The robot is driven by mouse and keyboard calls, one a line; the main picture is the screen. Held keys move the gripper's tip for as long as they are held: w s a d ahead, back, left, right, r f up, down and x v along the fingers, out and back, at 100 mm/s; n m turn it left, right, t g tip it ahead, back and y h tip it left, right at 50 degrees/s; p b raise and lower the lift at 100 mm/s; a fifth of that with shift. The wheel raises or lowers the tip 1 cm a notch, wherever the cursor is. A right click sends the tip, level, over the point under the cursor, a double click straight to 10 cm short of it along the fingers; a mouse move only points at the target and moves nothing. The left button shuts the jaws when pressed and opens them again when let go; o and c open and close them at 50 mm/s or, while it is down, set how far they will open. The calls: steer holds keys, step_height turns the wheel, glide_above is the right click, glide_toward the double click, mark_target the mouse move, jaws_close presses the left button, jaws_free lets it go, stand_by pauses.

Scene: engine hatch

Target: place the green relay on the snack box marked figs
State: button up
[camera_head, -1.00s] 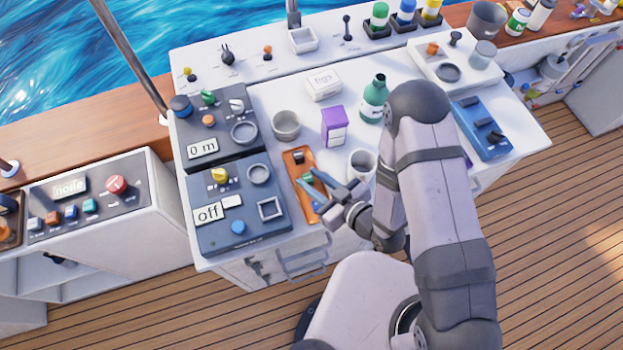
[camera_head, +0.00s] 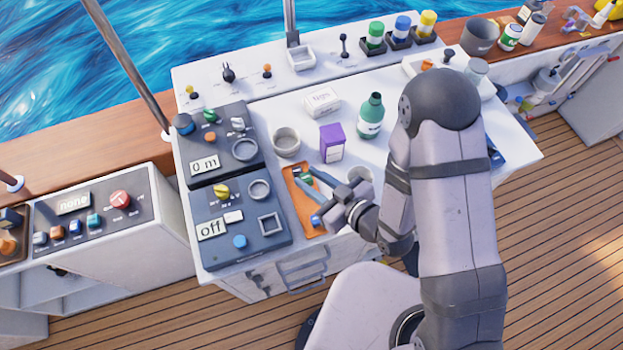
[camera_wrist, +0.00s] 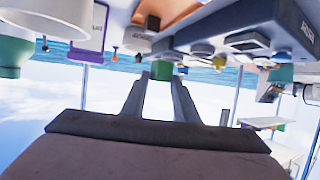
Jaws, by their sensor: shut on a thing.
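The green relay (camera_head: 308,181) is a small green piece between the fingertips of my gripper (camera_head: 301,176). In the wrist view my gripper (camera_wrist: 161,78) has its two fingers on either side of the green relay (camera_wrist: 162,70); my gripper is shut on it. Seen from the head camera, the fingers and relay overlap the orange tray (camera_head: 309,223); the exact height above it is unclear. The snack box marked figs (camera_head: 322,103) is a small white box lying farther back on the white counter, its lettering blurred now. Its top looks bare.
A purple box (camera_head: 332,143), a green bottle (camera_head: 371,117) and a grey cup (camera_head: 286,141) stand between the tray and the back of the counter. Dark control panels (camera_head: 238,228) lie left of the tray. Another cup (camera_head: 360,175) is partly hidden behind my arm.

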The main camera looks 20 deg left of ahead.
steer(key=shift+r, duration=0.25)
